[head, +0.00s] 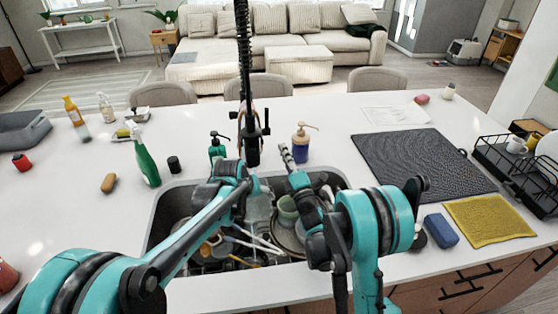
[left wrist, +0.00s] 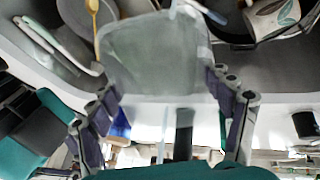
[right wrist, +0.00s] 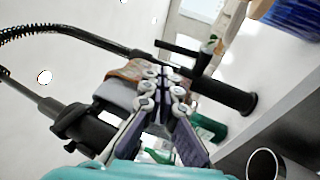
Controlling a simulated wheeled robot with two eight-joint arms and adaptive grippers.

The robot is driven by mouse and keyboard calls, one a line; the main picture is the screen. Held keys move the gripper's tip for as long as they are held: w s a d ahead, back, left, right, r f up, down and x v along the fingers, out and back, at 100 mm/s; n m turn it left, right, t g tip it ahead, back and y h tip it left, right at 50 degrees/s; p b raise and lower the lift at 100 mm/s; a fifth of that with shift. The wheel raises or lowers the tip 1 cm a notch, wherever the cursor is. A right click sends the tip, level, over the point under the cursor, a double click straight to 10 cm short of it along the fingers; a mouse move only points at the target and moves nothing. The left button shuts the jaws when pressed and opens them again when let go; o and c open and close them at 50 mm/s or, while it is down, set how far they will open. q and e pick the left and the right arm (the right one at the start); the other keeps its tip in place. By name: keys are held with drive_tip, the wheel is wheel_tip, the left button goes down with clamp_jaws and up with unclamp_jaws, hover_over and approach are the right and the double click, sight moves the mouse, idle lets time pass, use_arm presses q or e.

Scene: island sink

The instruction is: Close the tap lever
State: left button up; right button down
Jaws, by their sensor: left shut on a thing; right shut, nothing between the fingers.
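The black tap (head: 250,125) with a tall spring hose stands at the back of the sink. A thin upright piece on its right side (head: 266,122) looks like the lever. In the right wrist view, black tap parts (right wrist: 90,128) lie beside and behind my fingers; which is the lever is unclear. My right gripper (head: 287,150) is shut and empty, just right of the tap; its closed fingertips also show in the right wrist view (right wrist: 165,78). I cannot tell whether they touch the tap. My left gripper (left wrist: 165,105) is shut on a translucent, glass-like thing (left wrist: 155,55) over the sink.
The sink (head: 160,218) holds dishes and utensils. A green dispenser (head: 217,148) and a purple pump bottle (head: 301,145) flank the tap. A green spray bottle (head: 146,163) stands left. A dark mat (head: 420,158) and dish rack (head: 515,165) are right.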

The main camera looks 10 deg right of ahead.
drive_tip(key=g, duration=0.2)
approach(267, 121)
drive_tip(key=r+x, duration=0.1)
drive_tip(key=x, duration=0.6)
drive_tip(key=shift+s+r+h, duration=0.1)
drive_tip(key=shift+s+h, duration=0.1)
drive_tip(key=shift+h, duration=0.2)
